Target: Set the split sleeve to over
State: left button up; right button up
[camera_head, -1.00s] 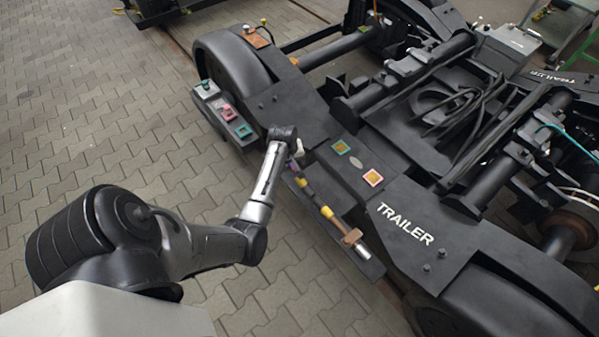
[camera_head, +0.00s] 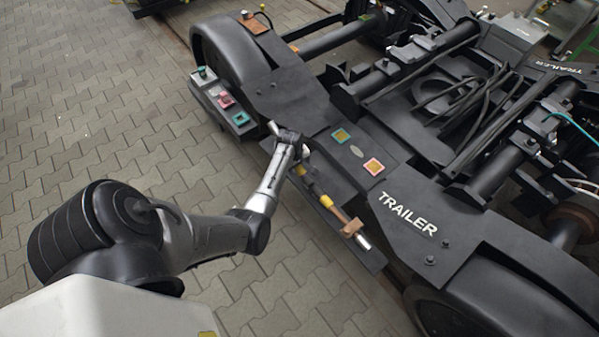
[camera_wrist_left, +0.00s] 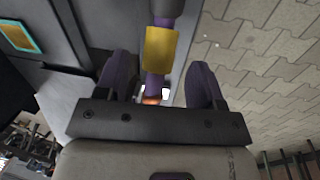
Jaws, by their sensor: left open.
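A rod (camera_head: 315,187) with yellow bands runs along the near side of the trailer bogie, with a brown clamp-like piece (camera_head: 352,227) near its bright metal end. I cannot tell for certain which piece is the split sleeve. My left gripper (camera_head: 288,142) is over the far end of this rod. In the left wrist view the gripper (camera_wrist_left: 160,80) is open, its two dark purple fingers apart on either side of the rod. A yellow band (camera_wrist_left: 160,48) and purple sections show between and beyond them. Contact is not visible. My right gripper is out of view.
A panel with a green (camera_head: 240,118) and a pink piece (camera_head: 225,99) sits beside the wheel. Two square plates (camera_head: 341,136) lie on the bogie frame (camera_head: 300,105). Paved floor (camera_head: 110,120) on the left is free.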

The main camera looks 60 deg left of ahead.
aim_at(299, 167)
pick_arm(q)
jog(key=shift+w+f+b, duration=0.2)
jog(key=shift+f+b, duration=0.25)
jog(key=shift+f, duration=0.6)
jog(key=shift+w+f+b, duration=0.15)
jog(key=shift+f+b, duration=0.25)
jog(key=shift+f, duration=0.6)
jog(key=c, duration=0.4)
grip_shut()
jog(key=shift+a+r, duration=0.2)
jog(key=shift+r, duration=0.05)
jog(key=a+r+p, duration=0.1)
jog(key=a+p, duration=0.1)
jog(key=a, duration=0.1)
jog(key=a+r+p, duration=0.1)
jog(key=shift+s+a+r+p, duration=0.25)
jog(key=shift+s+r+p, duration=0.1)
jog(key=shift+p, duration=0.05)
jog(key=shift+a, duration=0.15)
